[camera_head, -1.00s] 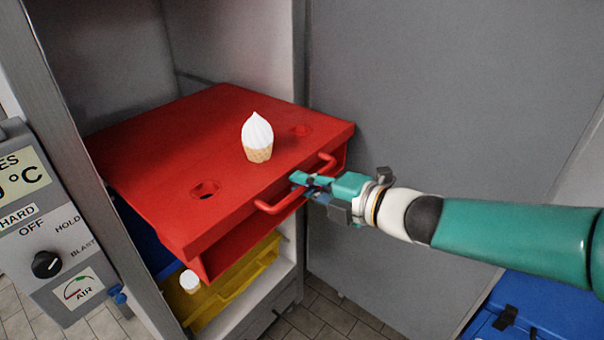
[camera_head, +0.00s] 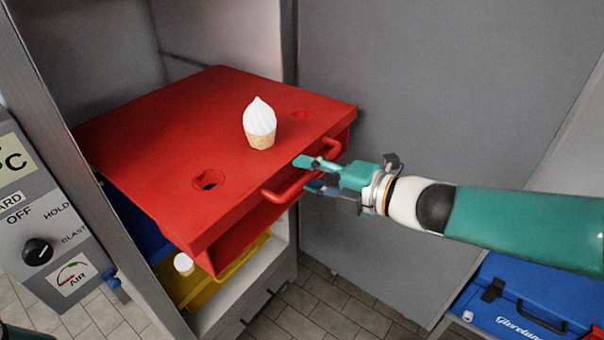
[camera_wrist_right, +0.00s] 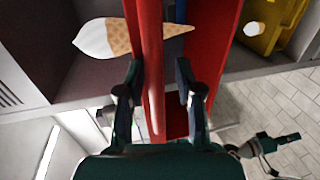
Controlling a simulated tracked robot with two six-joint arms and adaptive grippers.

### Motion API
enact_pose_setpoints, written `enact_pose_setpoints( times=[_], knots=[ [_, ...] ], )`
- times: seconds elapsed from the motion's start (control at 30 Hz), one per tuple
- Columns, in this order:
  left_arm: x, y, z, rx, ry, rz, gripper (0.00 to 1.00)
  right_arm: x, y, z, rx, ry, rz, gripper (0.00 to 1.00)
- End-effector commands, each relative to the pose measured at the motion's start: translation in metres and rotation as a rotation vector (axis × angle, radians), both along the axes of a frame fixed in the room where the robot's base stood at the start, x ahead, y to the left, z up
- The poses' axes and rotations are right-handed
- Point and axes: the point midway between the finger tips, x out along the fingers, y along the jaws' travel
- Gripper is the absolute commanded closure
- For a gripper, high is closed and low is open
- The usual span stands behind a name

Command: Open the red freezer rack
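The red rack (camera_head: 150,150) is slid out of the freezer cabinet, its front reaching past the cabinet opening. Its red handle (camera_head: 290,190) is on the front face. My right gripper (camera_head: 312,174) is at the handle with its fingers spread. In the right wrist view the fingers (camera_wrist_right: 158,82) stand apart on either side of the red handle bar (camera_wrist_right: 152,50), with a gap visible.
A white-topped cone (camera_head: 260,124) stands upright in a hole of the rack, beside an empty hole (camera_head: 209,180). A yellow rack (camera_head: 200,288) with another cone (camera_head: 184,263) is below. The grey door (camera_head: 400,90) is behind my right arm. A blue box (camera_head: 530,290) is at lower right.

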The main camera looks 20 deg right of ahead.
Motion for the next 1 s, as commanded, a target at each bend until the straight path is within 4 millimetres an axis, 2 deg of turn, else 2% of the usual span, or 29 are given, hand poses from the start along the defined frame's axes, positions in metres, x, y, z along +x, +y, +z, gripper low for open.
enact_pose_setpoints(
  times=[0.3,0.47,0.9,1.0],
  knots=[
    [0.0,0.0,0.001,0.0,0.0,0.0,1.0,0.0,-0.001,0.003,0.001,-0.006,-0.002,0.61],
    [0.0,0.0,0.001,0.0,0.0,0.0,1.0,-0.01,-0.009,0.006,0.002,-0.008,-0.005,0.61],
    [0.0,0.0,0.001,0.0,0.0,0.0,1.0,-0.078,-0.053,0.021,-0.002,-0.006,-0.008,0.61],
    [0.0,0.0,0.001,0.0,0.0,0.0,1.0,-0.088,-0.06,0.023,-0.001,-0.005,-0.005,0.61]
  ],
)
